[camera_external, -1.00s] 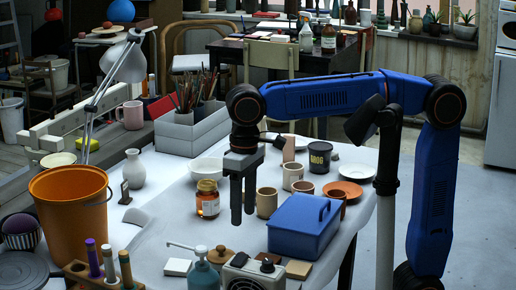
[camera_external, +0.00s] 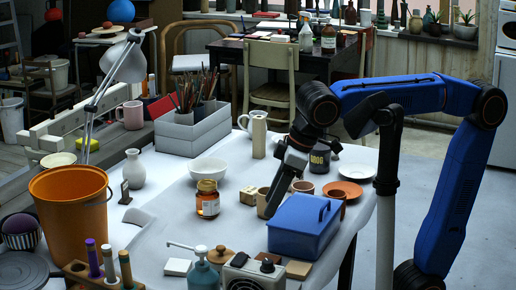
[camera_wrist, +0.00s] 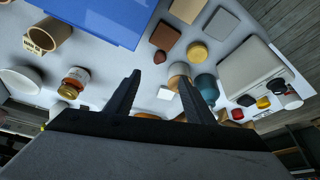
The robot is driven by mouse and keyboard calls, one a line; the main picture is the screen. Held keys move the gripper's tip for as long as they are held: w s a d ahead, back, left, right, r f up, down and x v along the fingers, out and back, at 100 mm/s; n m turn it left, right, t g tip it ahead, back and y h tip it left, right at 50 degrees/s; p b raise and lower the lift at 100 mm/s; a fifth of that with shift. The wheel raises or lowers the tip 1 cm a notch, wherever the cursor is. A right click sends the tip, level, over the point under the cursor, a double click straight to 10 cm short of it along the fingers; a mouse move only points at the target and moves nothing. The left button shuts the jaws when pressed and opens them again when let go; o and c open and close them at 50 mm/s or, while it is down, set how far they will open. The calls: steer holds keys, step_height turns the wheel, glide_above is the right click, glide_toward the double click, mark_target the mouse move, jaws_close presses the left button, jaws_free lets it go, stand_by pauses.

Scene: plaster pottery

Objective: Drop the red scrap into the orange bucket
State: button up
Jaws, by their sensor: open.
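The orange bucket (camera_external: 68,215) stands upright at the left of the white table in the external view; its inside bottom is hidden. I cannot make out the red scrap for certain. A small reddish-brown piece (camera_wrist: 160,57) lies beside a dark brown tile in the wrist view, and I cannot tell whether it is the scrap. My gripper (camera_external: 272,207) is tilted downward just left of the blue box, well to the right of the bucket. In the wrist view the two fingers (camera_wrist: 159,80) are apart, with nothing held between them.
The blue box (camera_external: 303,227) is close beside my gripper. An amber jar (camera_external: 208,199), a white bowl (camera_external: 208,169), a white vase (camera_external: 134,168) and a pump bottle (camera_external: 204,275) stand around. A marker block (camera_external: 77,268) sits before the bucket. Mid-left tabletop is mostly clear.

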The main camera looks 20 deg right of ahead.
steer(key=x, duration=1.1)
steer(key=shift+f, duration=0.2)
steer(key=shift+a+x, duration=0.2)
steer(key=shift+x, duration=2.5)
steer(key=shift+w+r, duration=0.1)
steer(key=shift+r, duration=0.05)
steer(key=c, duration=1.2)
steer(key=shift+c, duration=0.2)
step_height(320, 180, up, 10)
